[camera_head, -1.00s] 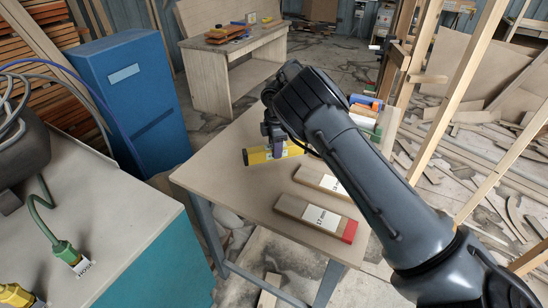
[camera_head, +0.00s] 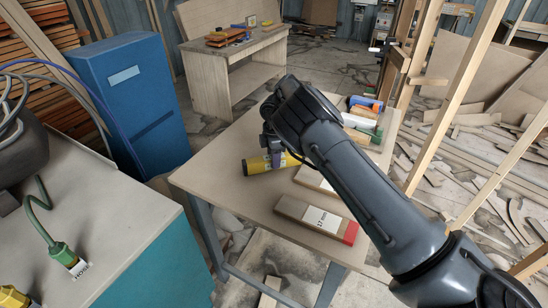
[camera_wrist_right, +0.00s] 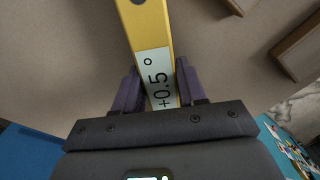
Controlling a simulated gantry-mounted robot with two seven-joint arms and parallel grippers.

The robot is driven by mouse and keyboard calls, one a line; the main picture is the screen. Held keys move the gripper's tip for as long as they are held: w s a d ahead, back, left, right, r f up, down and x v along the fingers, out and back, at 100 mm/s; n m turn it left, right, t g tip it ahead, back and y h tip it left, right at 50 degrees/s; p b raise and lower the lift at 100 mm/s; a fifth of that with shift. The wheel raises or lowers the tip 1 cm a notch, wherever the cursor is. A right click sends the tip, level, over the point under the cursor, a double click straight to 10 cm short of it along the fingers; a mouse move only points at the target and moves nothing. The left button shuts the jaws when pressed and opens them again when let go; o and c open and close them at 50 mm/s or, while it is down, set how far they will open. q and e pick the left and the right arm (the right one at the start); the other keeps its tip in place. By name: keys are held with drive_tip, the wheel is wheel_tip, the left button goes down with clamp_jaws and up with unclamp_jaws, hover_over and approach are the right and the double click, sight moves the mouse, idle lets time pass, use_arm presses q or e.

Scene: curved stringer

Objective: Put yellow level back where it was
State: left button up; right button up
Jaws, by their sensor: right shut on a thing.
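The yellow level (camera_head: 258,165) is at the left part of the wooden table in the head view, partly hidden by my right gripper and arm. My right gripper (camera_head: 275,158) is shut on it. In the right wrist view the yellow level (camera_wrist_right: 148,30) runs between the two purple fingers of the right gripper (camera_wrist_right: 154,88), with a white label reading +0.5° showing. I cannot tell whether the level touches the tabletop. My left gripper is not in view.
The table (camera_head: 225,180) also holds a wood block marked 17 mm with a red end (camera_head: 318,218), another block partly under my arm, and several coloured items at its far right. A blue cabinet (camera_head: 130,100) and a teal-sided bench (camera_head: 150,270) stand left. The table's left part is clear.

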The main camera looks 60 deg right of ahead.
drive_tip(key=o, duration=1.2)
drive_tip(key=shift+r, duration=0.2)
wheel_tip(320, 180, up, 12)
drive_tip(key=p, duration=0.3)
drive_tip(key=shift+f, duration=0.1)
